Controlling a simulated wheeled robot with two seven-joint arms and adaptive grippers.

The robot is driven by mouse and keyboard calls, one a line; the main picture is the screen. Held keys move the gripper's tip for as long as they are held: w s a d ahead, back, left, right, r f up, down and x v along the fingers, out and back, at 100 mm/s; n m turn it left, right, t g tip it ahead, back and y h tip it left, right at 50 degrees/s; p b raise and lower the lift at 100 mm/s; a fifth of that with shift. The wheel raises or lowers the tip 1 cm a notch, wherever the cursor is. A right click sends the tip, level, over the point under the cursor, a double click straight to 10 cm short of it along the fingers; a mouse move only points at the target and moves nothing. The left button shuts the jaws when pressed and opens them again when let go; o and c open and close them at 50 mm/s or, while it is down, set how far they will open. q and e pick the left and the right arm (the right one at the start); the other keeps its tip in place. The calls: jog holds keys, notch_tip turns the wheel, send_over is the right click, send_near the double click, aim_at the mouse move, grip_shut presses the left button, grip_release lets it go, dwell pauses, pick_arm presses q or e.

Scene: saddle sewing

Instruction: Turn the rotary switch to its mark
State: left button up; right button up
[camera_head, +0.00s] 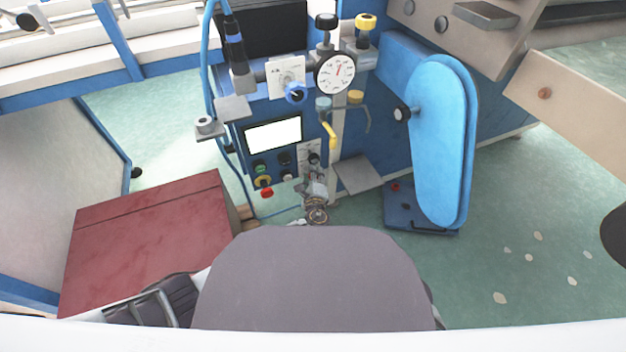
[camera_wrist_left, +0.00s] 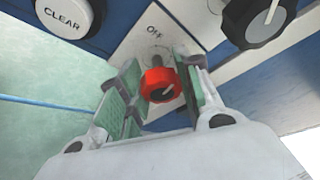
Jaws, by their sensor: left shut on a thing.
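My left gripper (camera_wrist_left: 162,92) is shut on the knob, with one green-padded finger on each side. In the head view my left gripper (camera_head: 316,186) is at the low part of the blue panel and hides the red knob. The plate's other marks are too small or hidden to read. My right gripper is not in view.
A white CLEAR button (camera_wrist_left: 68,16) and a black knob (camera_wrist_left: 258,18) sit close to my fingers. The panel also carries a lit screen (camera_head: 273,135), a gauge (camera_head: 335,72) and a yellow lever (camera_head: 330,135).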

pick_arm(q)
jog(key=shift+a+f+n+t+h+b, duration=0.15)
jog(key=shift+n+t+h+b, duration=0.25)
jog(key=shift+n+b, duration=0.75)
jog(key=shift+n+t, duration=0.5)
jog(key=shift+n, duration=1.05)
jog(key=o, duration=1)
jog(key=shift+o, duration=0.2)
